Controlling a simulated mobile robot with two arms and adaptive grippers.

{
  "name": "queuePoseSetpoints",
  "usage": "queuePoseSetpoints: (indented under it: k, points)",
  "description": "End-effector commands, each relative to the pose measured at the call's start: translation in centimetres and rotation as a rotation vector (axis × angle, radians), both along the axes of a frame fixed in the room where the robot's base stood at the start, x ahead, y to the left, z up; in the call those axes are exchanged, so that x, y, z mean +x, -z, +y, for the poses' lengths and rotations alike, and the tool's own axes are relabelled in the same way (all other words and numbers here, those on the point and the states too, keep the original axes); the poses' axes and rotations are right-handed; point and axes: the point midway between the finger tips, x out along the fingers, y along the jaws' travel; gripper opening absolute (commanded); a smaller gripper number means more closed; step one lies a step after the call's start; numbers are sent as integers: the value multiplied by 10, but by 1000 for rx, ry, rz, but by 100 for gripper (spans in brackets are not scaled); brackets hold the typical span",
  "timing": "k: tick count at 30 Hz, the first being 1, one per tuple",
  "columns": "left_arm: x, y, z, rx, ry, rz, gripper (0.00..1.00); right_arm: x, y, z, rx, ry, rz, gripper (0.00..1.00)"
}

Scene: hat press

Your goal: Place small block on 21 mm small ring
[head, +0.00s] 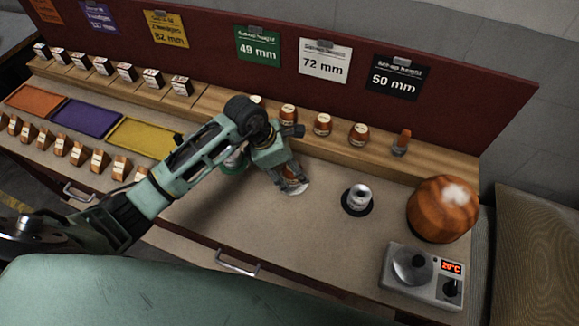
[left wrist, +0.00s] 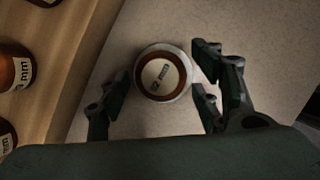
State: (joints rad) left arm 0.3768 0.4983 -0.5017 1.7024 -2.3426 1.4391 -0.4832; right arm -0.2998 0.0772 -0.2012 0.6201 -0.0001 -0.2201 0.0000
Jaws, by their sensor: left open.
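My left gripper (head: 291,184) is over the desk, pointing down, with its fingers apart. In the head view, the gripper partly hides this white base (head: 297,189). Several wooden blocks, one of them here (head: 322,124), stand on the shelf behind. My right gripper is not in view.
A silver cylinder (head: 359,194) stands on a black disc to the right. A green disc is partly behind my arm. Bare desk lies in front.

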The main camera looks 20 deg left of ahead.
Motion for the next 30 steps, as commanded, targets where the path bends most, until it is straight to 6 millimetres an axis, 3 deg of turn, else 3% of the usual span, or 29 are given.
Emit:
queuePoseSetpoints:
  k: [5, 21, 30]
  points:
    - [-1, -9, 3, 1, 1, -4, 58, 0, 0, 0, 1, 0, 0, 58]
    - [-22, -103, 36, 2, 0, -3, 58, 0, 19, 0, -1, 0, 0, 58]
    - [-25, -114, 39, 0, 0, 0, 58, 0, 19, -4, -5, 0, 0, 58]
